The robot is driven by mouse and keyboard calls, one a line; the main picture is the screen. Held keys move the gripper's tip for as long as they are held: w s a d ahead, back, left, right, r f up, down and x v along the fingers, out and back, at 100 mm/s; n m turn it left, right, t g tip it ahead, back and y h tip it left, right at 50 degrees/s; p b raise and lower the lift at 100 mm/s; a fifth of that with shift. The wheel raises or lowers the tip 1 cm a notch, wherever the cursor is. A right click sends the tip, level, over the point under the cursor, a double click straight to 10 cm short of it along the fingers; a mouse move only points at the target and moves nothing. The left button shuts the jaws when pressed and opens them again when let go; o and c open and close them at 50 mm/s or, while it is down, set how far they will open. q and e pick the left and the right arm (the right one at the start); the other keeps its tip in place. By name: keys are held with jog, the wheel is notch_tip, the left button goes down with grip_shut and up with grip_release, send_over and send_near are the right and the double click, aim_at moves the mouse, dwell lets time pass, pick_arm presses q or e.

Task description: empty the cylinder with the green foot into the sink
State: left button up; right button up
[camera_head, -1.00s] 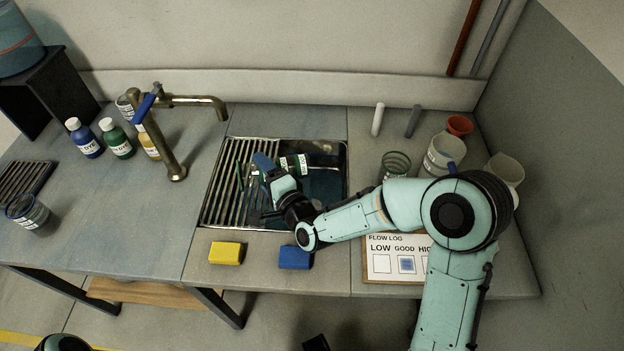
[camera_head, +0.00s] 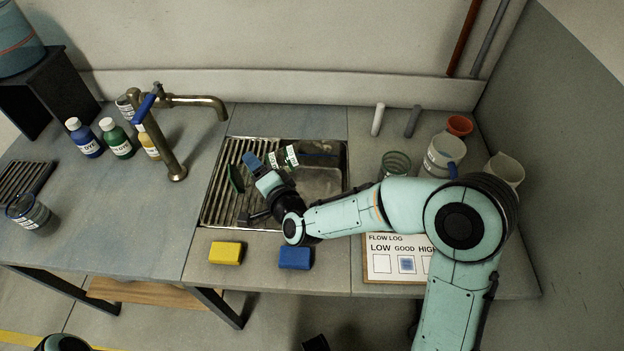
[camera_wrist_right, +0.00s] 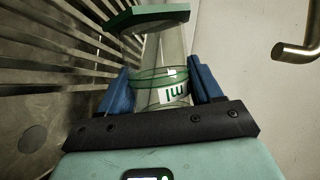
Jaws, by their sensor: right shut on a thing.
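The cylinder with the green foot (camera_head: 284,158) is clear, with a white label. My right gripper (camera_wrist_right: 162,88) is shut on it with blue fingers, one on each side, above the sink (camera_head: 322,182). The cylinder is tipped well over: its green foot (camera_wrist_right: 150,17) points left over the slatted drainer, and its label end points right toward the basin. In the head view its middle is partly hidden by my gripper. I cannot tell whether liquid is left in it. The visible basin floor looks grey. My left gripper is not in view.
A brass tap (camera_head: 170,150) stands left of the sink. A yellow sponge (camera_head: 226,253) and a blue sponge (camera_head: 295,257) lie at its front edge. Dye bottles (camera_head: 118,140) stand at the left. Jugs (camera_head: 444,155) and a flow log board (camera_head: 381,270) are at the right.

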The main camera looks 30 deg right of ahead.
jog(key=shift+a+r, duration=0.1)
jog(key=shift+r, duration=0.1)
jog(key=shift+n+g+h, duration=0.3)
jog(key=shift+n, duration=0.5)
jog(key=shift+d+r+n+g+h, duration=0.3)
jog(key=shift+r+n+h, duration=0.1)
jog(key=shift+r+n, duration=0.3)
jog(key=shift+s+d+n+g+h, duration=0.15)
jog(key=shift+d+n+g+h, duration=0.2)
jog(key=shift+n+h, duration=0.4)
jog(key=shift+a+r+n+g+h, duration=0.15)
jog(key=shift+n+g+h, duration=0.1)
jog(key=shift+n, duration=0.6)
jog(key=shift+a+f+n+h, duration=0.15)
jog(key=shift+f+n+h, duration=0.45)
jog(key=shift+f+n, duration=0.1)
jog(key=shift+f+n+h, duration=0.3)
jog(key=shift+n+h, duration=0.2)
jog(key=shift+n, duration=0.2)
jog(key=shift+r+n+g+h, duration=0.4)
jog(key=shift+n, duration=0.1)
